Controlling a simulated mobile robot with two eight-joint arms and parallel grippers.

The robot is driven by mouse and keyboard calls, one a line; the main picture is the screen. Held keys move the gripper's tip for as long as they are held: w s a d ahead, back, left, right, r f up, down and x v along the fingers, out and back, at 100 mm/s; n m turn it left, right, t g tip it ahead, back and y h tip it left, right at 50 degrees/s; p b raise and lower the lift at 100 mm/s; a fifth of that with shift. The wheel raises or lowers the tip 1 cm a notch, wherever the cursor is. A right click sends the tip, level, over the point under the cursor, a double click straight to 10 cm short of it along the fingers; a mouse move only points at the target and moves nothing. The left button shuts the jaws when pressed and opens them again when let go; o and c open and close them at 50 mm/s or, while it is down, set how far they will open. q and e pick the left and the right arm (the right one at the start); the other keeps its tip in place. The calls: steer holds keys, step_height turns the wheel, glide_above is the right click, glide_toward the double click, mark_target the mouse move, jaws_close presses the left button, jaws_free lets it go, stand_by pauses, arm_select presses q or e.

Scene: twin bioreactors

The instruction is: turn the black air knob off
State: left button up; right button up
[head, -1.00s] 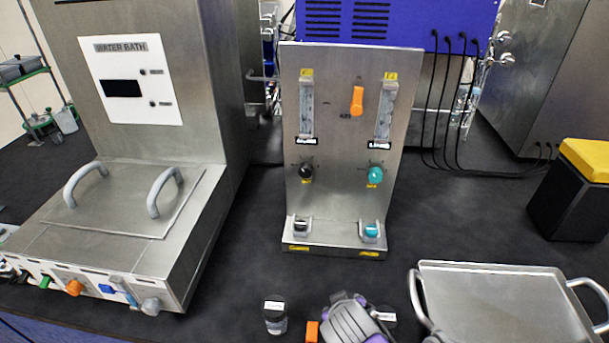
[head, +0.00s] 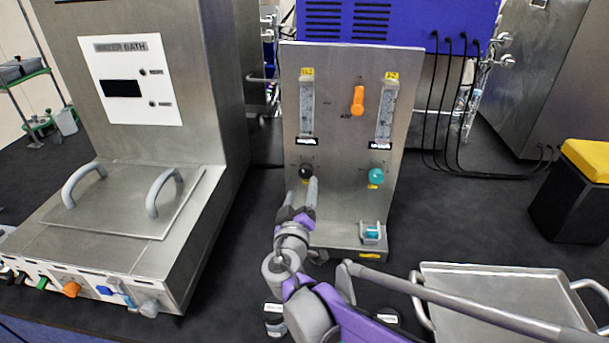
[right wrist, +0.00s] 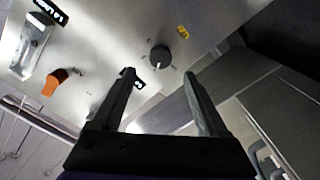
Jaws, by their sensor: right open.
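The black air knob (head: 305,171) sits on the left side of the upright metal panel (head: 340,205), below the left flow tube. My right gripper (head: 301,188) is open, with its fingers pointing up toward the knob from just below it. In the right wrist view the black knob (right wrist: 160,57) shows beyond the open fingertips (right wrist: 160,77), roughly centred between them. The fingers are apart from the knob and nothing is between them. My left gripper is not in view.
A teal knob (head: 376,176) and an orange lever (head: 357,100) are on the same panel. A water bath (head: 110,250) stands to the left. A metal tray (head: 480,285) lies at the front right. Small vials (head: 273,318) stand near the front edge.

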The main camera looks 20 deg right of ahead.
mark_target(305, 173)
steer(key=x, duration=0.7)
jaws_close()
stand_by(0.3)
